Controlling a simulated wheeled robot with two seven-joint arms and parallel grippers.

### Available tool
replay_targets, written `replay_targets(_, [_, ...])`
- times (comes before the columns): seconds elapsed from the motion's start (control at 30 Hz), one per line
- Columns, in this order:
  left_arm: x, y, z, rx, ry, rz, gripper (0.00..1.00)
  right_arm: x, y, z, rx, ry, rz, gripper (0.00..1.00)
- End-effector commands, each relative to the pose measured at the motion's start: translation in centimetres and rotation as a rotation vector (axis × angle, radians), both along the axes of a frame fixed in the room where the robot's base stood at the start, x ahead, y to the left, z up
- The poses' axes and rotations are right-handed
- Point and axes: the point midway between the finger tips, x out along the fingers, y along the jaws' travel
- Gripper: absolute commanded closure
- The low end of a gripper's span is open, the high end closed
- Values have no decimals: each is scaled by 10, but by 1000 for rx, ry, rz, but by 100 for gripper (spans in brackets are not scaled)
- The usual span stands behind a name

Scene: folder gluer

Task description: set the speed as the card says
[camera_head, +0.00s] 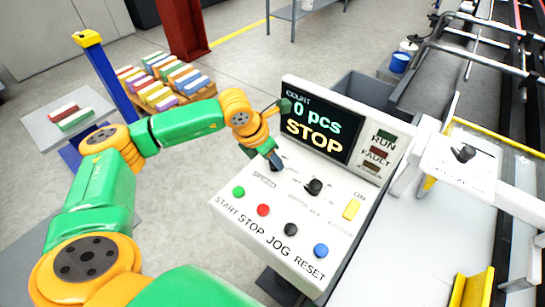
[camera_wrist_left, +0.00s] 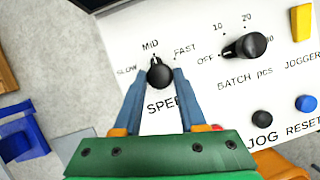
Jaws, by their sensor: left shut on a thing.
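The control panel (camera_head: 285,220) has a screen (camera_head: 318,125) reading "COUNT 0 pcs STOP". My left gripper (camera_head: 276,163) reaches down to the panel's upper left. In the left wrist view its two blue fingers (camera_wrist_left: 160,80) are shut on the black speed knob (camera_wrist_left: 160,74), one finger on each side. The knob's pointer appears turned up toward MID, between SLOW and FAST. In the head view the speed knob is mostly hidden by the fingers. I cannot make out a card with a readable speed. My right gripper is not in view.
Beside the speed knob is the batch knob (camera_wrist_left: 245,47), with a yellow jogger switch (camera_head: 351,209) to its right. Green start (camera_head: 239,191), red stop (camera_head: 263,210), black jog (camera_head: 291,229) and blue reset (camera_head: 321,250) buttons line the front. Another black knob (camera_head: 464,153) stands farther right.

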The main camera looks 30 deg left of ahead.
Motion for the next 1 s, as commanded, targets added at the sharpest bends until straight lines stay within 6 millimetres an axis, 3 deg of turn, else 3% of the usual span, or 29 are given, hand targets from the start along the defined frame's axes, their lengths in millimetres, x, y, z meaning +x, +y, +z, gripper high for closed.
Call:
replay_targets(0.27, [0,-2,-4,0,-3,147,100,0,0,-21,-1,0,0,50])
replay_targets(0.7, [0,-6,-4,-2,-4,555,100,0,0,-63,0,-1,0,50])
replay_targets(1.0, [1,-8,-2,-1,-3,807,100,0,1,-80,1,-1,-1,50])
